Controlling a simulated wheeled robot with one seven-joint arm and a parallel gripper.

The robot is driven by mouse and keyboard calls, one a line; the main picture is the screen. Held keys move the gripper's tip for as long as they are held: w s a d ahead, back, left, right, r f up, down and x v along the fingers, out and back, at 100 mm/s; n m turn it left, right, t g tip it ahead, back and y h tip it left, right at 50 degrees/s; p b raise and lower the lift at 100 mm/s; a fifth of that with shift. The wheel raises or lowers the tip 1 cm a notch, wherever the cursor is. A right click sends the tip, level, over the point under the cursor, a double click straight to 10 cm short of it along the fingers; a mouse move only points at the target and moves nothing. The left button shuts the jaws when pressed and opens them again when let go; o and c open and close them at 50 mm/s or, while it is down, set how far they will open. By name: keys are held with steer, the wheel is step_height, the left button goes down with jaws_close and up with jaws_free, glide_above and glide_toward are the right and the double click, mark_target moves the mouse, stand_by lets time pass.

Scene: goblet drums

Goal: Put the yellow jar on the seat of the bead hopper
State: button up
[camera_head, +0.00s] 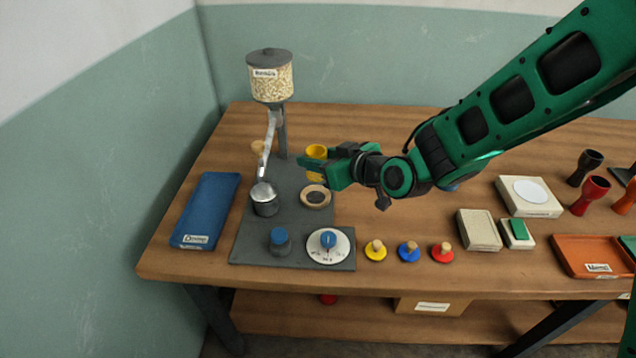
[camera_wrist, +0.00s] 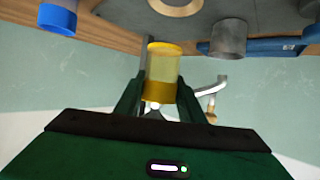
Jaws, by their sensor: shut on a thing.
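The yellow jar (camera_head: 316,151) is held in my gripper (camera_head: 318,166), above the table. In the wrist view the jar (camera_wrist: 162,70) is see-through with yellow ends, and it stands between the two fingers (camera_wrist: 161,98). The bead hopper (camera_head: 271,82) is a clear drum of pale beads on a grey post, with a metal chute running down from it. A round, pale-rimmed seat with a dark centre (camera_head: 315,196) is on the hopper's grey base plate (camera_head: 246,245). It appears empty, and the jar shows above it in the picture. The jar's exact height is unclear.
A metal cup (camera_head: 264,203) stands under the chute. A blue tray (camera_head: 206,208) lies left. Yellow, blue and red knobbed discs (camera_head: 409,251) sit right of the plate.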

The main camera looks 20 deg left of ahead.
steer(key=shift+s+a+f, duration=0.1)
steer(key=shift+s+f, duration=0.05)
steer(key=shift+f, duration=3.35)
steer(key=shift+f, duration=0.1)
steer(key=o, duration=1.1)
steer(key=v, duration=1.2)
